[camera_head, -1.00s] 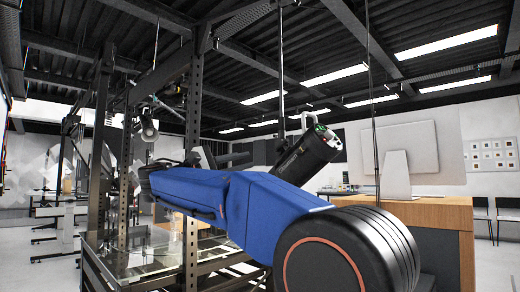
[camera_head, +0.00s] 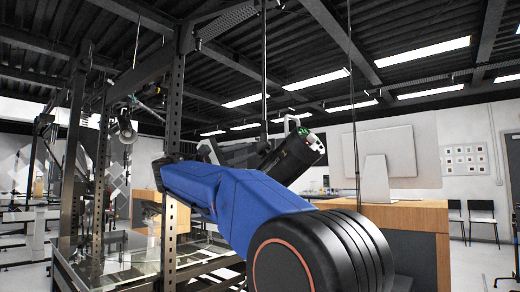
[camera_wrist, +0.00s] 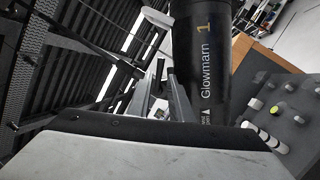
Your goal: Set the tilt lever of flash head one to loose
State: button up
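Flash head one (camera_head: 292,157) is a black cylinder hanging tilted from a dark pole, beyond my blue arm in the head view. In the wrist view its dark barrel (camera_wrist: 203,50) carries a yellow "1" and white lettering and fills the upper middle. My gripper (camera_wrist: 161,80) shows as two grey fingers, spread apart, just left of the barrel. A thin dark part (camera_wrist: 160,68) stands between or behind the fingertips; I cannot tell whether it is the tilt lever or whether the fingers touch it. In the head view the fingers are hidden.
A wooden desk (camera_head: 400,215) with a monitor stands at the right. A grey panel with knobs (camera_wrist: 285,105) shows at the right of the wrist view.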

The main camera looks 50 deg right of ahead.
aim_at(265, 146)
jog(key=shift+x, duration=3.15)
grip_shut()
